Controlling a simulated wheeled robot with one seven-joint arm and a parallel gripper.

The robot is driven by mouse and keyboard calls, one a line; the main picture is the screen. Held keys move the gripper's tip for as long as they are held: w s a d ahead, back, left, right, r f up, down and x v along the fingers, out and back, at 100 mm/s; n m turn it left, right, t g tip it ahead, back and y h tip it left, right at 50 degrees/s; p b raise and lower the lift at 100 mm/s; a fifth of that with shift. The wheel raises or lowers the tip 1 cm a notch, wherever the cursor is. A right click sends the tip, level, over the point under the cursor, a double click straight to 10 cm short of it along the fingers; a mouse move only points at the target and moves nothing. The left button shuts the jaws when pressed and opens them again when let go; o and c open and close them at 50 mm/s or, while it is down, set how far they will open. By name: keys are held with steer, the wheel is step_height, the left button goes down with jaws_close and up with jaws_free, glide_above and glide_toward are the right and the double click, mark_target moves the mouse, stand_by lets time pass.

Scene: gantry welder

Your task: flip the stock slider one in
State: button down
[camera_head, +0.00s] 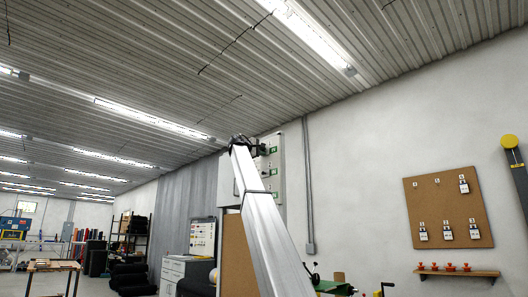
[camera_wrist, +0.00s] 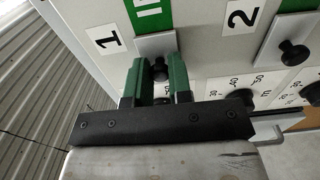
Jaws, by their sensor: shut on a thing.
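The stock slider one is a silver plate (camera_wrist: 155,44) with a black knob (camera_wrist: 159,66), on a pale panel beside the "1" label (camera_wrist: 104,40) in the wrist view. A green field (camera_wrist: 150,15) with white marking, cut off by the picture's top edge, shows beyond the plate. My gripper (camera_wrist: 157,82) has its green fingers on both sides of this knob and is shut on it. The black gripper body hides the panel below. In the head view my gripper (camera_head: 261,149) is at the wall panel (camera_head: 274,170), too small there to show the knob.
Slider two's plate and black knob (camera_wrist: 293,53) sit to the right, near the "2" label (camera_wrist: 241,17). A corkboard with tags (camera_head: 448,208) hangs on the right wall.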

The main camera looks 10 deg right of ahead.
steer(key=shift+w, duration=0.15)
steer(key=c, duration=1.1)
jaws_free()
steer(key=shift+a, duration=0.15)
steer(key=v, duration=1)
steer(key=shift+s+a, duration=0.2)
steer(key=shift+a, duration=0.1)
